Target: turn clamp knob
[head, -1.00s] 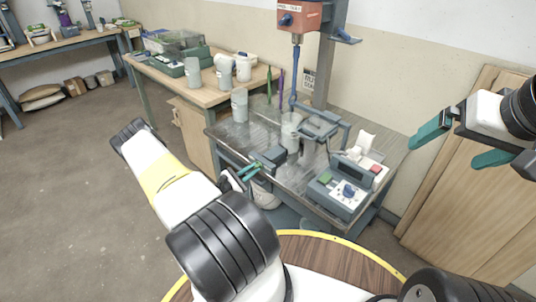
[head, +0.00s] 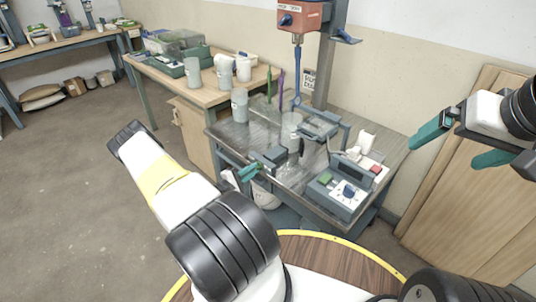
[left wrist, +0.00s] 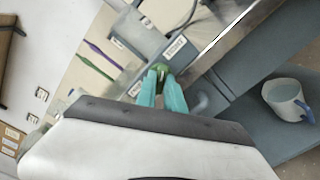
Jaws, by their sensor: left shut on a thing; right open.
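The clamp (head: 270,158) is a dark grey-green block at the front left edge of the metal bench. Its small green knob (left wrist: 161,68) shows in the left wrist view at the clamp's near side. My left gripper (left wrist: 162,75) has its teal fingertips shut on the knob, partly covering it. In the head view the left gripper (head: 250,172) is small at the bench's front edge. My right gripper (head: 447,148) is open and empty at the right, away from the bench, in front of the wooden boards.
A grey bucket (head: 291,130) stands below the red mixer head (head: 303,15) and its blue shaft. A control box (head: 338,195) sits at the bench's front right. Another grey bucket (head: 239,105) stands at the back left. A white mug-like pail (left wrist: 284,98) is on the lower shelf.

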